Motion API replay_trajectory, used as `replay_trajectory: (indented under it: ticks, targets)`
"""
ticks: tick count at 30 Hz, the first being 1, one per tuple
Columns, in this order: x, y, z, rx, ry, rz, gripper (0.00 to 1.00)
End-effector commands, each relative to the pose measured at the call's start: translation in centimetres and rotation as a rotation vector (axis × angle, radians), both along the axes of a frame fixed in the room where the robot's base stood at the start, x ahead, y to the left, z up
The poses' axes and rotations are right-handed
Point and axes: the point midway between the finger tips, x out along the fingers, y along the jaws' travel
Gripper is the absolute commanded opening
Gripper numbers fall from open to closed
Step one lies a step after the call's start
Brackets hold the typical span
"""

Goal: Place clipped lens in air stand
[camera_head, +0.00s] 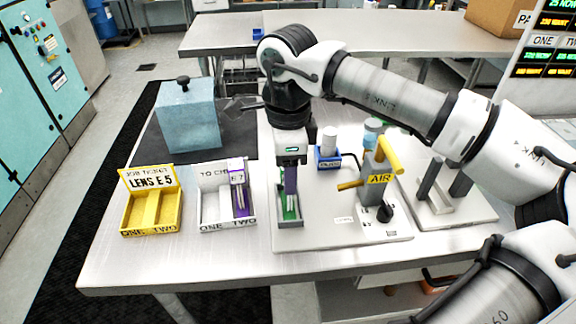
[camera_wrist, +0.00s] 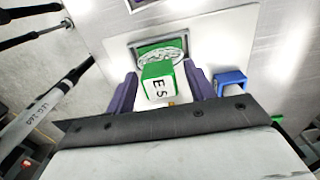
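My gripper (camera_head: 290,203) points down over a grey tray with a green floor (camera_head: 279,213), at the left of a metal base plate. A round, pale lens-like shape (camera_wrist: 160,54) shows beyond the clip over the green floor. Whether it touches the floor is unclear. The AIR stand (camera_head: 379,180), a grey post with yellow handles, is right of the gripper on the same plate. A second plate with two dark posts (camera_head: 432,178) is farther right.
A yellow job-ticket tray reading LENS E5 (camera_head: 165,226) and a white two-slot tray (camera_head: 213,220) with a purple-based item stand to the left. A pale blue box (camera_head: 188,125) is at back left.

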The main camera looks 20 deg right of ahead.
Motion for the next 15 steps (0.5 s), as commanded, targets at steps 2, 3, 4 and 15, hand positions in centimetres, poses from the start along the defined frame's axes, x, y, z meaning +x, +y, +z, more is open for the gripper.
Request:
replay_trajectory:
  ticks: [2,3,4,15]
  targets:
    - [0.0,0.0,0.0,0.000,0.000,0.000,0.54]
    - [0.0,0.0,0.0,0.000,0.000,0.000,0.54]
    - [0.0,0.0,0.0,0.000,0.000,0.000,0.54]
    - [0.0,0.0,2.7,0.000,-0.001,-0.001,0.54]
